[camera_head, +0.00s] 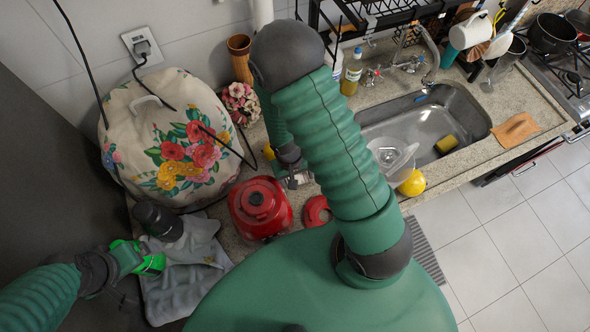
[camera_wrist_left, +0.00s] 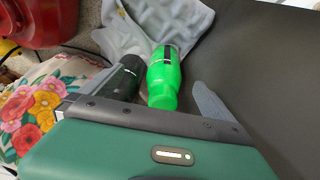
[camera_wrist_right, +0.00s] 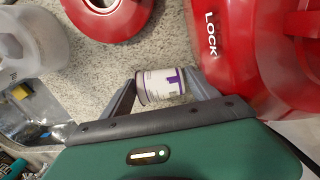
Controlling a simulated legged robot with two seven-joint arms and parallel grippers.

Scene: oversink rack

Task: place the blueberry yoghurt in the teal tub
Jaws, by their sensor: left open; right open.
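A small white and purple cup (camera_wrist_right: 162,86), which looks like the blueberry yoghurt, is between the fingers of my right gripper (camera_wrist_right: 160,98) in the right wrist view. The fingers are open around it; I cannot tell whether either touches it. In the head view my right gripper (camera_head: 297,180) is low over the counter beside the red pot, and the arm hides much around it. My left gripper (camera_wrist_left: 148,105) is open, with a bright green bottle (camera_wrist_left: 164,78) and a dark bottle (camera_wrist_left: 126,76) in front of its fingers. I cannot make out a teal tub.
A red pot (camera_head: 260,207) and red lid (camera_head: 317,211) flank my right gripper. A crumpled grey-blue piece (camera_head: 185,268) lies under the bottles. A flowered cover (camera_head: 165,140) stands behind. The sink (camera_head: 428,118) is at the right, with a clear container (camera_head: 390,155) at its edge.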

